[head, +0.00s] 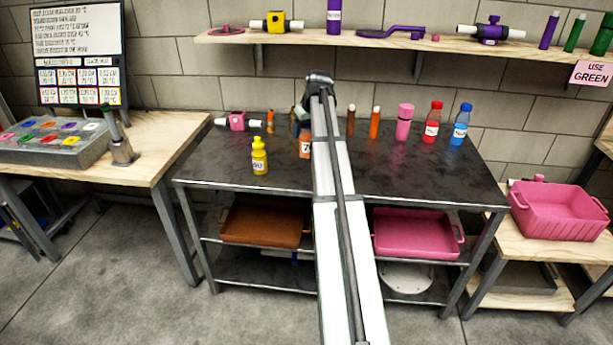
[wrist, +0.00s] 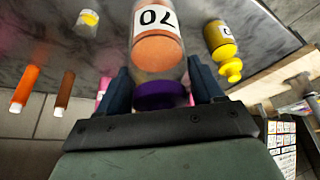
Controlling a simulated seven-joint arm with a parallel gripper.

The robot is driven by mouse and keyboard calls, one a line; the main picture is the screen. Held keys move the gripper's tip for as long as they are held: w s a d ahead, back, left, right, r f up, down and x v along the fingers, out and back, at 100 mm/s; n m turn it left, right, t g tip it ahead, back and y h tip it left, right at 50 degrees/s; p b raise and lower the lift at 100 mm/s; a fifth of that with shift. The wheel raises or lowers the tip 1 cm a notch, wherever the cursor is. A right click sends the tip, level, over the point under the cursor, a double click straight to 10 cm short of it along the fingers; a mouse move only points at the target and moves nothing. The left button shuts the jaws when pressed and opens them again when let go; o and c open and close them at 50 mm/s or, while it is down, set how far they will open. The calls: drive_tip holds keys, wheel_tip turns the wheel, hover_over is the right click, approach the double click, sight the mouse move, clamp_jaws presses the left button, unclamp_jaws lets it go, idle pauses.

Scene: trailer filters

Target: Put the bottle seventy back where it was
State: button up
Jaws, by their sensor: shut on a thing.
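Bottle seventy (wrist: 158,50) is a clear bottle with orange contents, a white label reading 70 and a purple cap. It appears upside down in the wrist view, between the two dark fingers of my gripper (wrist: 163,82), which is shut on it near the cap. In the head view, the orange bottle (head: 304,145) shows just left of my arm, over the dark metal table (head: 225,165). My arm hides its right side, and my gripper (head: 299,118) is partly hidden there too. I cannot tell whether its base touches the table.
A yellow bottle (head: 259,157) stands left of bottle seventy. Brown (head: 351,121) and orange (head: 375,123) tubes, then pink (head: 404,123), red (head: 432,122) and blue (head: 460,125) bottles, stand to the right. A pink clamp-like part (head: 237,121) lies back left. The front right tabletop is clear.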

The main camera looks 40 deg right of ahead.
sight(306, 155)
drive_tip(key=shift+f, duration=5.3)
drive_tip(key=shift+f, duration=0.1)
drive_tip(key=o, duration=1.3)
drive_tip(key=shift+o, duration=0.2)
drive_tip(key=v, duration=1.2)
